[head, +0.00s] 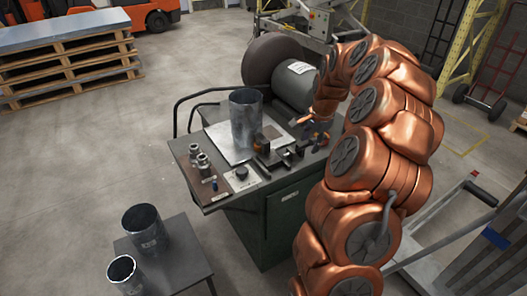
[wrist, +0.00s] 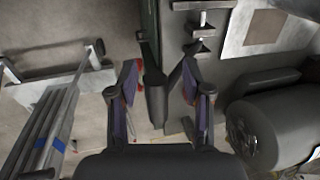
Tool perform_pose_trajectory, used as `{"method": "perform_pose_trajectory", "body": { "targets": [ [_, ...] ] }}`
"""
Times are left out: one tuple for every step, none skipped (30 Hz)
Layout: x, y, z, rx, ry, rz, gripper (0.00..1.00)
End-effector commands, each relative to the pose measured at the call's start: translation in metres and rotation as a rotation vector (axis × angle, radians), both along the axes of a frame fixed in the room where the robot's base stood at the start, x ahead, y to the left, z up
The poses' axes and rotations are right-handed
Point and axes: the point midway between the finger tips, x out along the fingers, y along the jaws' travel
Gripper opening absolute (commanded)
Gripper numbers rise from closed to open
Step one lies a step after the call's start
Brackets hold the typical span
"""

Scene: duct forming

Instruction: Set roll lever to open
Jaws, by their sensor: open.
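In the wrist view a dark grey lever with a thick handle (wrist: 156,98) stands between the two fingers of my gripper (wrist: 159,72). The fingers are apart, one on each side of the handle, with visible gaps; I see no firm contact. In the head view my gripper (head: 314,130) is at the right end of the green machine's bench top (head: 218,190), by dark clamps and fittings. The lever cannot be told apart there, as my arm and gripper cover that corner. Which setting the lever is in cannot be read.
A metal duct cylinder (head: 246,120) stands on the bench, with a dark motor drum (head: 294,88) behind it. A low table (head: 180,262) with two metal cylinders stands front left. Pallets (head: 70,68) are at the back left, a cart (head: 470,225) at right. Floor at left is clear.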

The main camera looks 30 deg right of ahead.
Motion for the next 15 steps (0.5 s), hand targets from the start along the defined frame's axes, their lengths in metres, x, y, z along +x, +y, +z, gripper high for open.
{"method": "perform_pose_trajectory", "body": {
  "targets": [
    [-0.004,-0.003,-0.002,0.003,-0.012,-0.008,0.49],
    [-0.006,-0.005,-0.002,0.002,-0.020,-0.011,0.49],
    [-0.009,-0.007,-0.003,0.001,-0.029,-0.016,0.49],
    [-0.011,-0.009,-0.004,0.000,-0.036,-0.019,0.49],
    [-0.010,-0.009,0.000,-0.003,-0.035,-0.018,0.49],
    [-0.011,-0.009,0.005,-0.003,-0.035,-0.018,0.49],
    [-0.012,-0.010,0.008,-0.003,-0.034,-0.019,0.49],
    [-0.013,-0.010,0.010,-0.002,-0.034,-0.020,0.49],
    [-0.014,-0.010,0.014,-0.002,-0.034,-0.020,0.49],
    [-0.014,-0.010,0.017,-0.002,-0.034,-0.020,0.49],
    [-0.015,-0.010,0.021,-0.003,-0.035,-0.020,0.49],
    [-0.016,-0.010,0.025,-0.003,-0.036,-0.020,0.49],
    [-0.016,-0.010,0.028,-0.004,-0.035,-0.020,0.49],
    [-0.017,-0.010,0.031,-0.004,-0.034,-0.020,0.49],
    [-0.019,-0.009,0.036,-0.003,-0.032,-0.019,0.49]
  ]
}}
